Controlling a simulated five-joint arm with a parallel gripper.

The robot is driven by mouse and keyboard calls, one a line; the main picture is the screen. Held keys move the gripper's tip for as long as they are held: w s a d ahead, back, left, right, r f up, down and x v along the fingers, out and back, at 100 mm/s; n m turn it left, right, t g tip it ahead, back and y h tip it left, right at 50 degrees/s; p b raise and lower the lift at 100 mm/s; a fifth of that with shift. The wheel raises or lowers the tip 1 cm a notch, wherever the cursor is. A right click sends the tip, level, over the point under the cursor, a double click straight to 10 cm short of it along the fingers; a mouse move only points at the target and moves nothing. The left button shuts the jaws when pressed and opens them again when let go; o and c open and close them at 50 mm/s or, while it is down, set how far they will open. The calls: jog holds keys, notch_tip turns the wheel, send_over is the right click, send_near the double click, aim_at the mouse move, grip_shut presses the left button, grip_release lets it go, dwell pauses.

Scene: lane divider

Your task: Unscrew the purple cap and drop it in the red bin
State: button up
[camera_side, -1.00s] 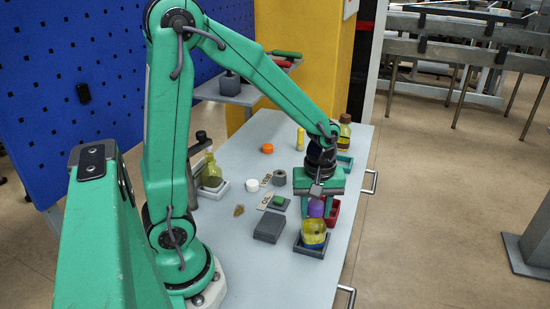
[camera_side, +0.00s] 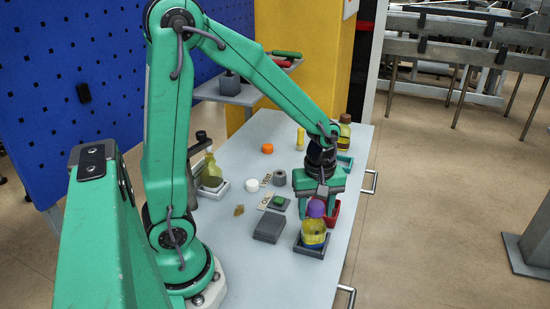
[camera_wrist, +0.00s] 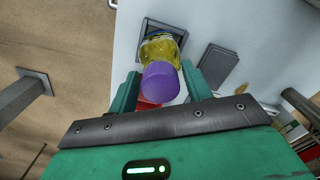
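The purple cap (camera_side: 316,208) sits on top of a yellow see-through jar (camera_side: 313,234), which stands in a dark square holder (camera_side: 308,251). In the wrist view the cap (camera_wrist: 160,83) covers part of the jar (camera_wrist: 160,47). My gripper (camera_side: 316,202) points down over the jar. In the wrist view, its green fingers (camera_wrist: 160,70) stand on either side of the cap with narrow gaps showing, so it looks open. The red bin (camera_side: 333,214) is just behind the jar, partly hidden by my gripper; a little red (camera_wrist: 147,104) shows below the cap in the wrist view.
A grey block (camera_side: 269,227) lies left of the jar. A bottle (camera_side: 345,131) stands at the far edge. The front of the table is clear.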

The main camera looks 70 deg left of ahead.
jog(key=shift+m, duration=0.9)
jog(key=shift+m, duration=0.8)
jog(key=shift+m, duration=0.9)
jog(key=shift+m, duration=0.8)
